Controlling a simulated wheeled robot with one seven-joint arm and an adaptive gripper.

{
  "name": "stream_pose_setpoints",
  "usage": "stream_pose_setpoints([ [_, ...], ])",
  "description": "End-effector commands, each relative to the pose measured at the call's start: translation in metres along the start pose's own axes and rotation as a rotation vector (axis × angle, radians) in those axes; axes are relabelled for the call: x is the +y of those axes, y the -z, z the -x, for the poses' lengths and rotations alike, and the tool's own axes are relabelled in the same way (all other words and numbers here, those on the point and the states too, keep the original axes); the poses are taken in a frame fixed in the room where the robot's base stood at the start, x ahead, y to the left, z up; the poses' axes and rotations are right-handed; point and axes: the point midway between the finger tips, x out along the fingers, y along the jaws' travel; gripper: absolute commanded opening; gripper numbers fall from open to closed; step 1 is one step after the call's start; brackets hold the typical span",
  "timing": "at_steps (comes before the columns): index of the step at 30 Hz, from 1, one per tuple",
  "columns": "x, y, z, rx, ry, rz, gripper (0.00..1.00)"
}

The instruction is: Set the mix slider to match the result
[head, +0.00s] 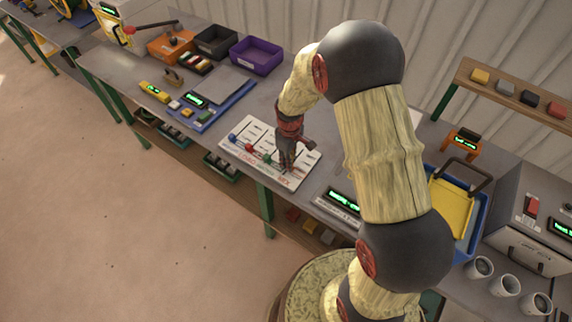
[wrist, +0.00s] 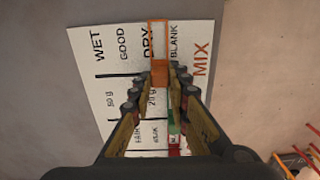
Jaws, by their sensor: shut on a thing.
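The white slider board (head: 308,157) lies on the bench below my gripper (head: 286,166). In the wrist view the board (wrist: 84,42) shows WET, GOOD, DRY and BLANK, with MIX in orange along one edge. The orange mix slider (wrist: 159,73) has a thin rectangular frame reaching over the strip between DRY and BLANK, overlapping the edge of DRY. My gripper (wrist: 159,82) is shut on this slider, its fingers on either side. A green slider (wrist: 174,128) and a red one show past the fingers. The result is not readable here.
Blue (head: 233,138) and red (head: 250,146) knobs stand on the board's left part. A dark display with green text (head: 343,200) sits right of the board. A blue tray (head: 222,112) with a small display lies to the left. Bins stand behind it.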

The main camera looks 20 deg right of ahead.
Motion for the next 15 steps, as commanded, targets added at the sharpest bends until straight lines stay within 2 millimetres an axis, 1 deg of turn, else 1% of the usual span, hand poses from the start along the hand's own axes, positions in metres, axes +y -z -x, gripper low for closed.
stream_pose_setpoints([
  [1,0.0088,-0.0005,0.0001,0.000,0.000,-0.003,0.00],
  [3,0.0139,-0.0004,-0.0001,0.000,0.000,-0.002,0.00],
  [10,0.0136,-0.0003,0.0001,0.001,0.000,0.000,0.00],
  [11,0.0136,-0.0002,0.0001,0.001,0.000,0.000,0.18],
  [15,0.0136,-0.0002,0.0002,0.001,-0.001,0.000,0.26],
])
